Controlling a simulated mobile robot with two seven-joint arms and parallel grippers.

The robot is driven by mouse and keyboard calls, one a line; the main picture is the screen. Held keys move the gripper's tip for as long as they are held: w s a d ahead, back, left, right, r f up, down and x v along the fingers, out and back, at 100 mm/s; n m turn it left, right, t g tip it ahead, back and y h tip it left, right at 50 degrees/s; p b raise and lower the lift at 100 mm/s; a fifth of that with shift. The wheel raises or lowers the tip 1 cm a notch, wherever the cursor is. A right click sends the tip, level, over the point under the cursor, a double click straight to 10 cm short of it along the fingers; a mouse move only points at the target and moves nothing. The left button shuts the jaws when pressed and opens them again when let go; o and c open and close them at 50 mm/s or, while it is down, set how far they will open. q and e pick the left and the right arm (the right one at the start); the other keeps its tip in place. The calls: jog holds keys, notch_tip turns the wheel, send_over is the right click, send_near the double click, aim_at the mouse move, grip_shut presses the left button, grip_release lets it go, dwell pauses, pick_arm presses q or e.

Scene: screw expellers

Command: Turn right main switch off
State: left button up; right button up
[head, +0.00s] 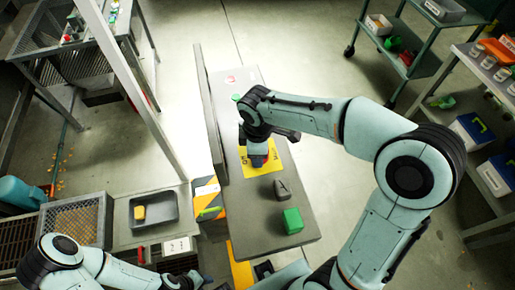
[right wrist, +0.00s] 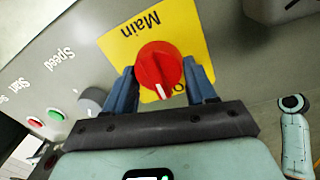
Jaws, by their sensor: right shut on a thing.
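The main switch is a red round knob (right wrist: 157,64) with a white pointer line, on a yellow plate (right wrist: 116,50) lettered "Main". In the right wrist view, the white line points down towards my gripper palm, and a black mark like an "O" is beside it, partly hidden. My right gripper (right wrist: 162,84) has its blue fingers on both sides of the knob and is shut on it. In the head view, my right gripper (head: 259,155) covers most of the knob on the yellow plate (head: 247,170). My left gripper (head: 184,281) is low at the left, its fingers unclear.
The grey panel (head: 262,215) also bears a green block-like part (head: 292,221) and a dark knob (head: 282,189). In the right wrist view, a green button (right wrist: 55,114) and a red one (right wrist: 35,122) sit left. A grey tray (head: 172,198) holds a yellow block.

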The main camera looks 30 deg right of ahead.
pick_arm(q)
jog(key=shift+w+r, duration=0.1)
pick_arm(e)
jog(key=shift+n, duration=0.5)
jog(key=o, duration=1)
jog(key=shift+o, duration=0.2)
jog(key=shift+r, duration=0.15)
pick_arm(q)
jog(key=shift+w+r+p, duration=0.85)
jog(key=shift+r+p, duration=0.05)
jog(key=shift+r, duration=0.25)
pick_arm(e)
notch_tip(320, 180, up, 13)
jog(key=s, duration=0.1)
jog(key=shift+a, duration=0.2)
pick_arm(q)
jog(key=shift+s, duration=0.1)
